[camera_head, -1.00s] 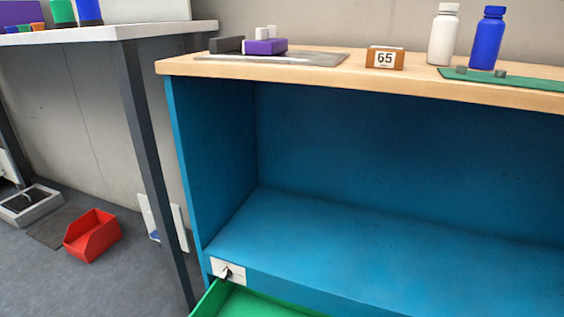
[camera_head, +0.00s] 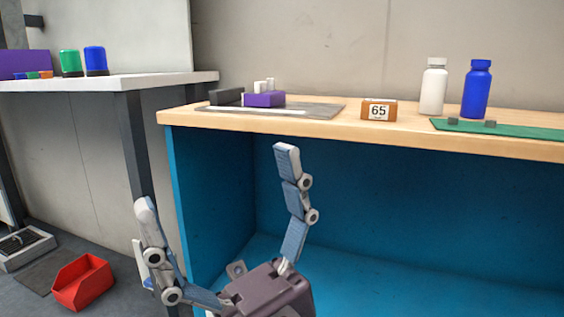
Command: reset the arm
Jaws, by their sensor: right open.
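My right gripper (camera_head: 215,180) is in the lower middle of the head view, its fingers spread wide and pointing up. It is open with nothing between the fingers. It shows in front of the blue cabinet (camera_head: 400,200), below the level of the wooden top. My left gripper is not in view.
On the wooden top (camera_head: 400,138) are a grey plate (camera_head: 318,113) with a purple block (camera_head: 264,100), a box marked 65 (camera_head: 379,110), a white bottle (camera_head: 433,88), a blue bottle (camera_head: 477,90) and a green board (camera_head: 530,130). A red bin (camera_head: 84,283) lies on the floor at left.

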